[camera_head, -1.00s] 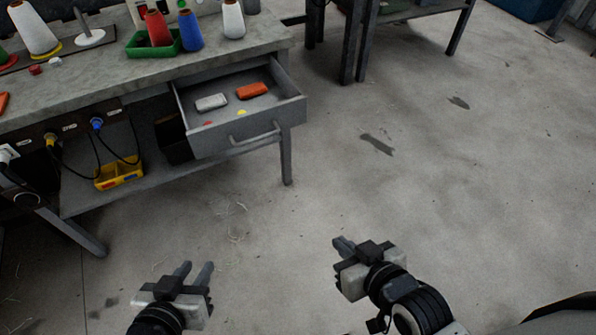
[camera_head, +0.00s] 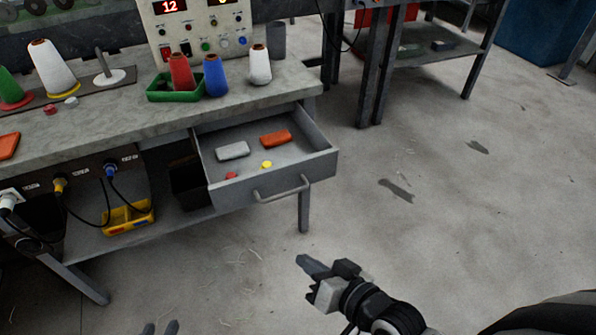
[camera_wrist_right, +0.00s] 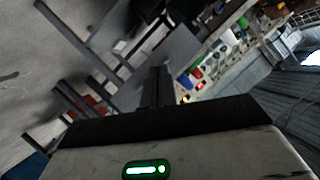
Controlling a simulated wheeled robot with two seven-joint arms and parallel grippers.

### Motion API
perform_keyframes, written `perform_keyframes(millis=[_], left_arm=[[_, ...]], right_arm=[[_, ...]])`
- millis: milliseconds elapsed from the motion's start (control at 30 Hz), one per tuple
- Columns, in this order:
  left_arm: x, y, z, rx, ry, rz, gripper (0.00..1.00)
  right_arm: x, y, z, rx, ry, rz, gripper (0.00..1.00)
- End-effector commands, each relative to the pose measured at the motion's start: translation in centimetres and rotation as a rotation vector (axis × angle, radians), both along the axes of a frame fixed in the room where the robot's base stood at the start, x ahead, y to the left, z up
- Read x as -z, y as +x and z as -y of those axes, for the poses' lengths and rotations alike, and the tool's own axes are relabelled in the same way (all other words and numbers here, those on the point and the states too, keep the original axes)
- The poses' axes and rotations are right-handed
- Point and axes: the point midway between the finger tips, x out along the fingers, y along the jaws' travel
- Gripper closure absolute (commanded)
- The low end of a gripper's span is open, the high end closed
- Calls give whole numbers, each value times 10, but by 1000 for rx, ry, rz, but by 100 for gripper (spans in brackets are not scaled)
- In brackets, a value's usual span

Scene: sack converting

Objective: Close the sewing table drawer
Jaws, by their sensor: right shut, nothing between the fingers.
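The grey sewing table drawer (camera_head: 322,166) is pulled out from under the worktop, with a bar handle (camera_head: 282,189) on its front. Inside lie a white block (camera_head: 232,151), an orange block (camera_head: 275,138), and small red and yellow pieces. My right gripper (camera_head: 306,263) is shut and empty, below and in front of the drawer, apart from the handle. Its shut fingers also show in the right wrist view (camera_wrist_right: 157,88). My left gripper (camera_head: 160,329) shows only its fingertips at the bottom edge, apart from each other; the rest is out of frame.
The worktop (camera_head: 110,110) carries thread cones, a green tray (camera_head: 160,95) and a control box (camera_head: 205,30). A yellow bin (camera_head: 128,218) sits on the lower shelf. A table leg (camera_head: 304,210) stands below the drawer.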

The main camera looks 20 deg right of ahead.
Motion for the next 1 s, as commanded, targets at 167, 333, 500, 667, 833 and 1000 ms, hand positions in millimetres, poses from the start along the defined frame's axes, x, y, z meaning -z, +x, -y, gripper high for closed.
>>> perform_keyframes(millis=[167,333,500,667,833,1000], left_arm=[[19,-3,3,3,-21,16,71],[22,-8,6,4,-33,18,71],[14,-6,6,4,-38,33,71],[13,-6,6,4,-38,34,71],[15,-6,6,4,-38,33,71],[18,-5,6,5,-36,33,71]], right_arm=[[17,43,52,258,588,70,100],[18,62,99,423,923,129,100],[16,78,109,459,995,146,100],[15,108,107,457,994,146,100],[15,145,105,455,992,145,100],[16,177,104,455,991,143,100]])
